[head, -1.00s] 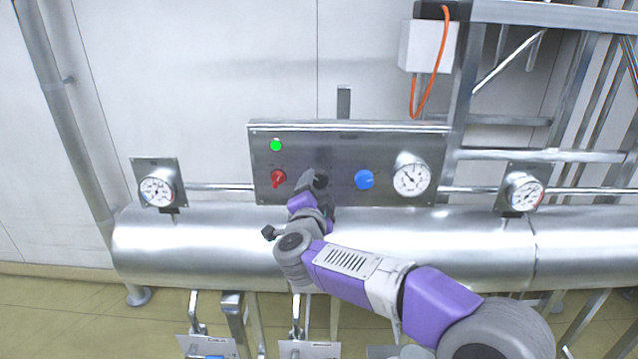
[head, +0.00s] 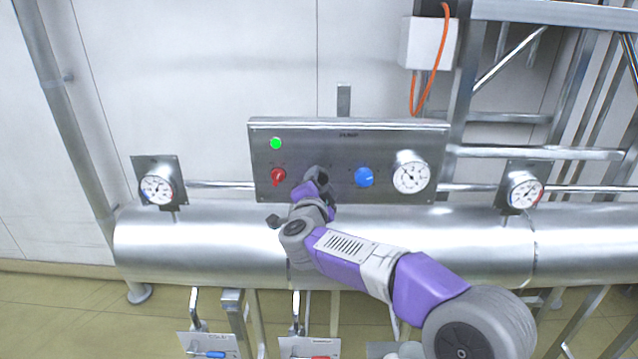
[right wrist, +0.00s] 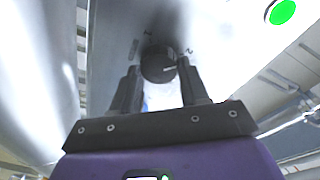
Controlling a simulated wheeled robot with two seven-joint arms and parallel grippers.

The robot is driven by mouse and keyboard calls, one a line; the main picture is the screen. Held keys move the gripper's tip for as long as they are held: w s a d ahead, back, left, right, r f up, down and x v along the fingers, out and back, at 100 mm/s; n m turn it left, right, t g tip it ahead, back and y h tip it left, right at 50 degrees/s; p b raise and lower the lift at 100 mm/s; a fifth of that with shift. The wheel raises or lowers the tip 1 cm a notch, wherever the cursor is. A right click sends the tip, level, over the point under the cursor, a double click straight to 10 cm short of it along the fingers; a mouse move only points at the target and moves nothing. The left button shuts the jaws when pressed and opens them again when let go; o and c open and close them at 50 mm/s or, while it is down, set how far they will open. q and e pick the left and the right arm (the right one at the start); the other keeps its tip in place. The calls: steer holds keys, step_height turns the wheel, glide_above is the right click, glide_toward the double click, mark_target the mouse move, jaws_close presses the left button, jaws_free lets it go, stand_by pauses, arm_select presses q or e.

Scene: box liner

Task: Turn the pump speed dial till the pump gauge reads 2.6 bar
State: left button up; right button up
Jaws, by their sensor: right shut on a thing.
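The black dial (right wrist: 157,62) on the steel pump panel (head: 385,143) sits between the fingertips of my right gripper (head: 319,180), which is shut on it. In the head view the gripper mostly hides this dial. In the right wrist view a pale pointer line and scale marks show by the dial; its label is unreadable. The round white gauge (head: 411,178) is at the panel's right; its dark needle points to the upper left, but the exact value is too small to read. My left gripper is not in view.
A red switch (head: 279,176) is left of my right gripper, under a lit green lamp (head: 276,144). A blue knob (head: 364,177) is close on its right. Two other gauges (head: 157,188) (head: 525,189) flank the panel above a large steel pipe (head: 190,245).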

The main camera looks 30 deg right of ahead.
steer(key=shift+m, duration=0.3)
steer(key=m+b, duration=0.2)
steer(key=m, duration=0.2)
steer(key=shift+f+y, duration=0.1)
steer(key=shift+y, duration=0.2)
steer(key=m+b, duration=0.2)
steer(key=m, duration=0.3)
steer(key=shift+d+y+b, duration=0.1)
steer(key=shift+y+b, duration=0.2)
steer(key=shift+b, duration=0.05)
steer(key=shift+m, duration=0.3)
steer(key=o, duration=1.1)
steer(key=shift+c, duration=0.2)
steer(key=v, duration=0.7)
steer(key=shift+s+a+b, duration=0.2)
steer(key=shift+s+b, duration=0.05)
steer(key=shift+b, duration=0.05)
